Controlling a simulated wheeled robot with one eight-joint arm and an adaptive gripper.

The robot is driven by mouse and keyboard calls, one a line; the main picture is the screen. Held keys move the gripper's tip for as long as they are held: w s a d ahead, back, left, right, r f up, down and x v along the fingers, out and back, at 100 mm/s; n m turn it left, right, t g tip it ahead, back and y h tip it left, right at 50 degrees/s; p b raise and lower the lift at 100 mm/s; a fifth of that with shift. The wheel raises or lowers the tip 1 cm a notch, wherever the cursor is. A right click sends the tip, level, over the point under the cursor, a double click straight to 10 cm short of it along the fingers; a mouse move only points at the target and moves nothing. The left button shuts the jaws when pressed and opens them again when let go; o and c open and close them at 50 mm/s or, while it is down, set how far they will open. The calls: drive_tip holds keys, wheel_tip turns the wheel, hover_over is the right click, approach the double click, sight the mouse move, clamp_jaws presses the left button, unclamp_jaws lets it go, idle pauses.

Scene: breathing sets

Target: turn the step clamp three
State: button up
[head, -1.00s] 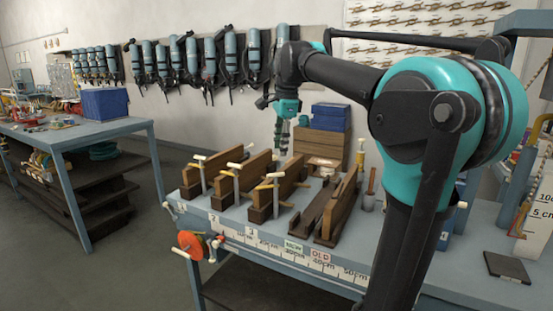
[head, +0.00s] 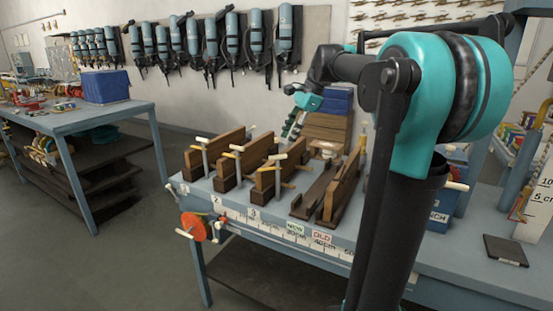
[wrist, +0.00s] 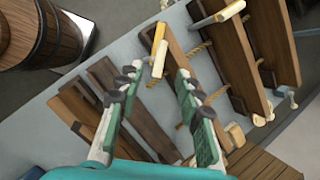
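Step clamp three (head: 278,172) is the rightmost of three T-handled clamps on wooden blocks, behind the "3" label (head: 254,213). Its pale cross handle tops a metal stem. In the wrist view, what looks like its yellowish handle (wrist: 158,58) is beyond the fingertips, beside a wooden board (wrist: 188,75). My gripper (head: 289,130) is above and behind the clamps, tilted with its fingers down-left. In the wrist view my gripper (wrist: 153,90) has its two green fingers wide apart. Nothing is between them, and they do not appear to touch the handle.
Clamps one (head: 204,155) and two (head: 236,163) stand to the left. Dark wooden troughs (head: 318,193) lie to the right, above "NEW" and "OLD" labels. A wooden crate (head: 327,132) with a blue box is behind. An orange reel (head: 194,226) hangs at the bench front.

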sight(276, 157)
drive_tip(key=x, duration=0.9)
drive_tip(key=shift+a+f, duration=0.15)
drive_tip(key=shift+f, duration=0.15)
clamp_jaws()
